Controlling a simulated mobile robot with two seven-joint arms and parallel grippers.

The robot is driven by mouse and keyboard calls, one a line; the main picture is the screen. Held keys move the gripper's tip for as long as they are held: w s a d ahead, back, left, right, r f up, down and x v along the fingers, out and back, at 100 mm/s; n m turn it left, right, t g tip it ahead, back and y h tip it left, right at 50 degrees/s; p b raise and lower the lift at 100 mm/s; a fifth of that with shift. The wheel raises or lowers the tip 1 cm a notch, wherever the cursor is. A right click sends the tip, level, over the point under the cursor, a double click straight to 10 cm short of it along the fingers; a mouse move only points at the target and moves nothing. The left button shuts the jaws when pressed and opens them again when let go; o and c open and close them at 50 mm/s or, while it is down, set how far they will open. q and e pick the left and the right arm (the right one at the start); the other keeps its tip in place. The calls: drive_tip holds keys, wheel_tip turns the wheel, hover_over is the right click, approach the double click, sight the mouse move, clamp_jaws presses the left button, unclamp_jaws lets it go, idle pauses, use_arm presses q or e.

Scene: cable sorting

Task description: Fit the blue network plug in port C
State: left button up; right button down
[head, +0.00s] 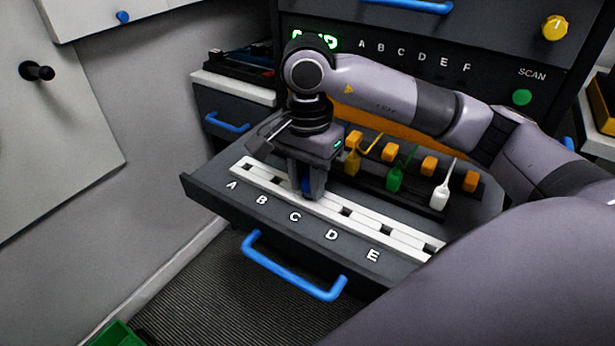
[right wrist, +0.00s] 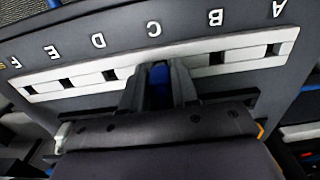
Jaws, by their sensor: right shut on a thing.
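The blue network plug (head: 306,185) is held between the fingers of my right gripper (head: 307,193), pointing down at the white port strip (head: 320,199). In the right wrist view the blue plug (right wrist: 160,84) shows between the two shut fingers (right wrist: 160,85), at the strip (right wrist: 245,55) in line with the letter C (right wrist: 154,29). The fingers and plug cover port C, so I cannot tell whether the plug tip is inside it. Ports B (right wrist: 217,58) and D (right wrist: 110,75) are empty on either side. My left gripper is not in view.
Behind the strip, yellow (head: 353,163), green (head: 395,178) and white (head: 440,194) plugs stand in a dark rack with orange blocks (head: 429,165). The drawer has a blue handle (head: 293,268) in front. A black panel with a green SCAN button (head: 522,97) rises behind.

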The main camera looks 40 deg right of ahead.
drive_tip(key=shift+f+b, duration=0.4)
idle(0.4)
drive_tip(key=shift+c, duration=1.5)
unclamp_jaws()
drive_tip(key=shift+r, duration=0.1)
drive_tip(key=shift+r+p, duration=2.3)
drive_tip(key=shift+r, duration=1.15)
